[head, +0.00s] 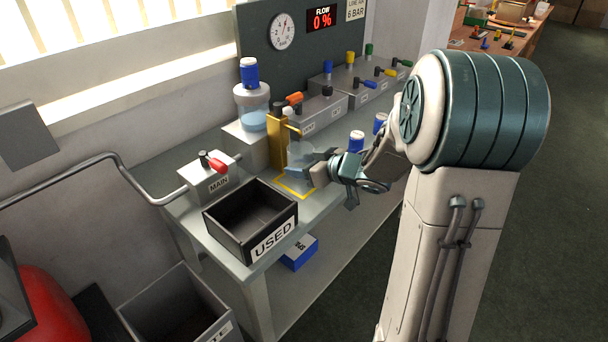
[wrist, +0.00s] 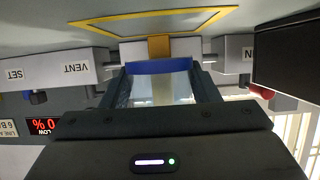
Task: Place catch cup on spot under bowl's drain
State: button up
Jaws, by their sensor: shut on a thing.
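The catch cup (wrist: 160,85), clear with a blue band, is between my gripper's fingers (wrist: 160,95) in the wrist view, which looks upside down. In the head view my gripper (head: 312,174) reaches in from the right, shut on the cup, which is partly hidden there. The spot is a yellow square outline (head: 294,193) on the bench; it also shows in the wrist view (wrist: 150,14). I cannot tell whether the cup touches the bench.
A black USED box (head: 236,222) stands at the front left of the bench, near the MAIN valve block (head: 208,178). A blue-capped jar (head: 252,105) stands behind. Valve blocks (head: 322,108) with coloured levers line the back. A blue-capped bottle (head: 356,140) stands close behind my gripper.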

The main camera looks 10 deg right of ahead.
jog(key=shift+f+b, duration=0.35)
jog(key=shift+f, duration=0.9)
jog(key=shift+f, duration=0.2)
jog(key=o, duration=1)
